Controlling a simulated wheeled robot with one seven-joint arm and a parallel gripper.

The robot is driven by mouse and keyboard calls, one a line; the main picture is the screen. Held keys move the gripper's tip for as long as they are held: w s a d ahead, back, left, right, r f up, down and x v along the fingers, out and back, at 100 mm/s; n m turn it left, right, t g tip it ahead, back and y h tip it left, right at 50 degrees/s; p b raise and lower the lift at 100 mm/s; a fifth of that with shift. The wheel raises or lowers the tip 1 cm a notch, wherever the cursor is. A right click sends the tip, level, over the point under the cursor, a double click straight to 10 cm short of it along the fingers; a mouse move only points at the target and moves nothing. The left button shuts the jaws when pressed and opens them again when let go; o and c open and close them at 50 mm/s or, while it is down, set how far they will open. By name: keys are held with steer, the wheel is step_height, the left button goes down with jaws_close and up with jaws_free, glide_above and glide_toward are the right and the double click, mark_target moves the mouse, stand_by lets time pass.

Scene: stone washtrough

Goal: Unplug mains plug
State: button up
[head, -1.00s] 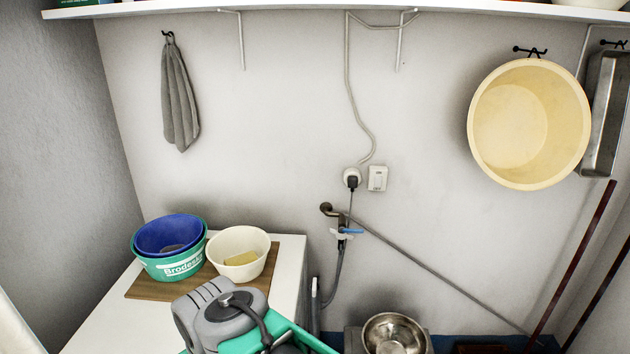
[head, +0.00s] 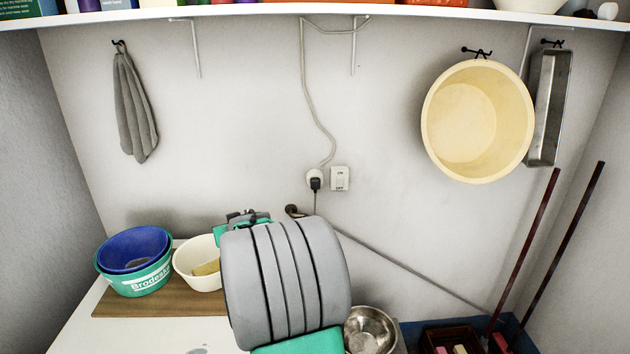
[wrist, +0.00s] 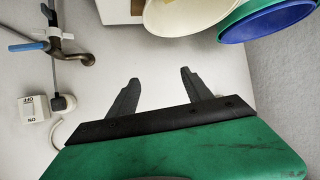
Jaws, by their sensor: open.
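The black mains plug (head: 315,184) sits in a round white wall socket (head: 313,175), with a cord hanging down from it. A white switch box (head: 339,178) marked ON and OFF is just right of it. In the wrist view the plug (wrist: 58,103) and the switch box (wrist: 33,108) show at the left, upside down. My gripper (wrist: 155,88) is open and empty, with its two dark fingers apart from the plug and pointing toward the wall. In the head view my grey and green arm hides the fingers.
A shelf (head: 250,14) runs along the top. A brass tap (wrist: 75,57) with a blue lever is near the plug. Blue and green bowls (head: 137,262) and a cream bowl (head: 198,265) stand on a board at left. A yellow basin (head: 478,120) hangs at right.

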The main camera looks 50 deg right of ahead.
steer(key=s+d+m+h+p, duration=0.1)
steer(key=d+m+h, duration=0.15)
steer(key=d, duration=1.05)
steer(key=m+h+p, duration=0.1)
steer(key=m+h, duration=0.1)
steer(key=h, duration=0.4)
glide_toward(316, 186)
steer(key=shift+d+t, duration=0.2)
steer(key=shift+t, duration=0.1)
steer(key=b+x, duration=0.1)
steer(key=x, duration=0.1)
steer(key=b+x, duration=0.1)
steer(key=x, duration=0.2)
steer(key=b+x, duration=0.1)
steer(key=x, duration=0.2)
steer(key=shift+a+f+b, duration=0.1)
steer(key=shift+f+b, duration=0.25)
steer(key=shift+b, duration=0.05)
steer(key=shift+w+d+r+b, duration=0.3)
steer(key=shift+w+d, duration=0.05)
steer(key=shift+d, duration=0.05)
steer(key=shift+b, duration=1.4)
